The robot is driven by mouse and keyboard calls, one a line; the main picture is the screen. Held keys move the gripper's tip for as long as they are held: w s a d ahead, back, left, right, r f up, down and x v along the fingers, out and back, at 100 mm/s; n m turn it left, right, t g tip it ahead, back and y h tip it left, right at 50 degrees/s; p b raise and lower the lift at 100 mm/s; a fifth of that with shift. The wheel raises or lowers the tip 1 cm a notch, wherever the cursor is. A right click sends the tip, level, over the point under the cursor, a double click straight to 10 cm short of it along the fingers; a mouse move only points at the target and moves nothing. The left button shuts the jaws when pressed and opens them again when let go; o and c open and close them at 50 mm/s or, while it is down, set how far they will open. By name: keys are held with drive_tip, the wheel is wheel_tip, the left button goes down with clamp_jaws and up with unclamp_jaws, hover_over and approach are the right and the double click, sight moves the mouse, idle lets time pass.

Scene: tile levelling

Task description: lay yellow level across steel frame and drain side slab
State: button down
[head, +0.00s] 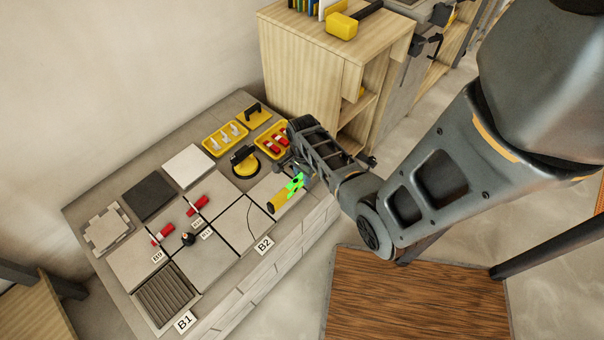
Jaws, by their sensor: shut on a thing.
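The yellow level (278,203), a short yellow bar with bright green parts by its upper end, is at the right end of the worktop. My gripper (293,182) is at that end and shut on it; the fingers are partly hidden, and I cannot tell whether the level touches the slab below. A dark ribbed drain grate (166,294) lies at the front left by the B1 label. Its thin rim looks like the steel frame (157,326). The pale slab behind it (130,260) appears to be the drain side slab, with another slab (211,260) to its right.
Red clips (197,206) and a small black knob (188,239) stand along the slab joints. Yellow trays (224,139), a suction lifter (244,161) and loose tiles (150,195) fill the back. A wooden cabinet (305,60) stands behind my gripper.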

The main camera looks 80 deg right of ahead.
drive_tip(key=shift+f+b, duration=2.05)
drive_tip(key=shift+f, duration=0.65)
drive_tip(key=shift+f, duration=0.25)
drive_tip(key=c, duration=0.8)
unclamp_jaws()
drive_tip(key=shift+a, duration=0.1)
drive_tip(key=shift+r+p, duration=0.65)
drive_tip(key=shift+r, duration=3.25)
